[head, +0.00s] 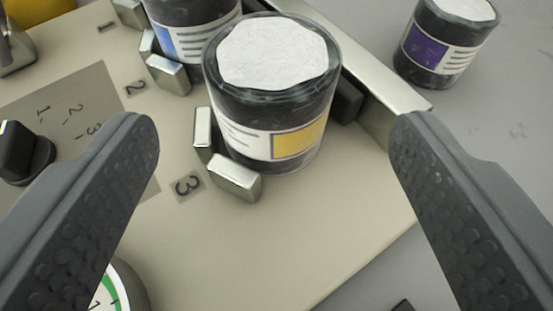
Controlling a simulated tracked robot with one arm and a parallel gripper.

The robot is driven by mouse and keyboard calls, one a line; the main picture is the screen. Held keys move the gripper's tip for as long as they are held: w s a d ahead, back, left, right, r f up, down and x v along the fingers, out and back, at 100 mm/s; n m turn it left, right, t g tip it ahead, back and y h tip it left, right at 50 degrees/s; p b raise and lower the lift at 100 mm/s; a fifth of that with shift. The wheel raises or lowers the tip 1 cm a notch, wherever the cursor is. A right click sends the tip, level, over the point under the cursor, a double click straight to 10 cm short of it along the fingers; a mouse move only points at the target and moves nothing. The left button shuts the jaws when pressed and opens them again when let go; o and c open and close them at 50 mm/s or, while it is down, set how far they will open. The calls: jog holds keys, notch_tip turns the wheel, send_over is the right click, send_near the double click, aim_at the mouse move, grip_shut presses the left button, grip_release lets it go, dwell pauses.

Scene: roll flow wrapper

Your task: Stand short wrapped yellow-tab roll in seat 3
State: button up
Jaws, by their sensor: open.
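The short wrapped roll with the yellow tab (299,140) stands upright in seat 3, beside the label "3" (187,185). It is dark with a white top, and metal blocks (235,177) sit at its lower left. A dark pad and a metal rail are on its right. My gripper (273,132) is open, with its fingers to the left and right in the foreground. The roll lies beyond and between the fingertips, and neither finger appears to touch it.
A blue-tab roll (190,30) stands at seat 2, close behind. A purple-tab roll (442,45) stands on the grey surface at upper right. A black knob (24,152) and a partly hidden gauge (122,285) are at left. The panel in front of seat 3 is clear.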

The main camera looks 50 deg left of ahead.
jog(key=p+v, duration=0.1)
jog(key=v, duration=0.6)
